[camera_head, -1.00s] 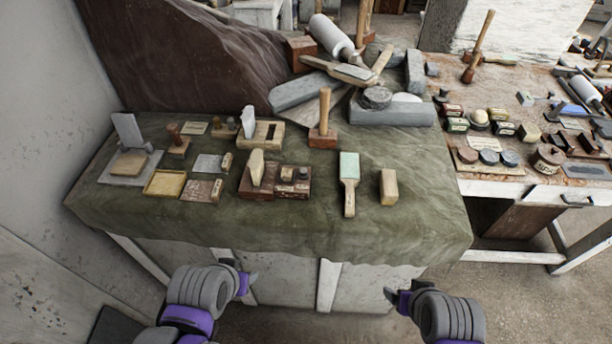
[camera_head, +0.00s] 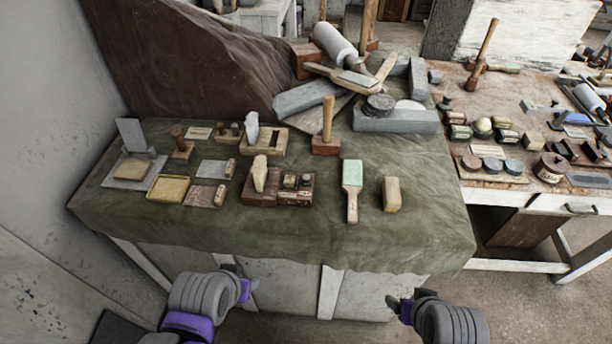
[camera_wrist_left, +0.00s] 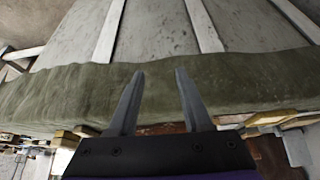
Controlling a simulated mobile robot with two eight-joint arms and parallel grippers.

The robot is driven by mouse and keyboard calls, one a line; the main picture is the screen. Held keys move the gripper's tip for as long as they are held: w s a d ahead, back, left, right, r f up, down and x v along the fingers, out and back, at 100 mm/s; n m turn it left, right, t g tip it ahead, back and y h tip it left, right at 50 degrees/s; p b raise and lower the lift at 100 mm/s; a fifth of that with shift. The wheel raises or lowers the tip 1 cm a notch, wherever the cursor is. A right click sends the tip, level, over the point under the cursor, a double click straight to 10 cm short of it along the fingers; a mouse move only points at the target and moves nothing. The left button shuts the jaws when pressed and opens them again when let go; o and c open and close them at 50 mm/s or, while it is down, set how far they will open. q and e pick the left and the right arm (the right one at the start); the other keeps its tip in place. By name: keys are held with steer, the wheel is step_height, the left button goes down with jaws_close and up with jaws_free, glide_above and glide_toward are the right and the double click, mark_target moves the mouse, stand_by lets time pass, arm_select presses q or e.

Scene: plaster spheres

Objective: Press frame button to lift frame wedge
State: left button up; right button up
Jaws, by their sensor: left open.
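A light wooden frame (camera_head: 273,148) with a dark slot lies in the middle of the green-draped table, with a pale upright wedge (camera_head: 252,129) at its left end. In front of it, a reddish-brown block (camera_head: 264,199) carries another pale wedge (camera_head: 259,174) and small round knobs (camera_head: 290,181). I cannot tell which part is the button. My left gripper (camera_head: 251,287) is below the table's front edge, apart from these things; in the left wrist view (camera_wrist_left: 160,80) its two fingers are spread and empty. My right gripper (camera_head: 396,303) is low at the right, its jaws unclear.
Stone slabs (camera_head: 396,121) lie behind. A second cluttered table is on the right. The cloth's front strip is clear.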

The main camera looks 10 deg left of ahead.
arm_select(q)
jaws_close()
stand_by(1.5)
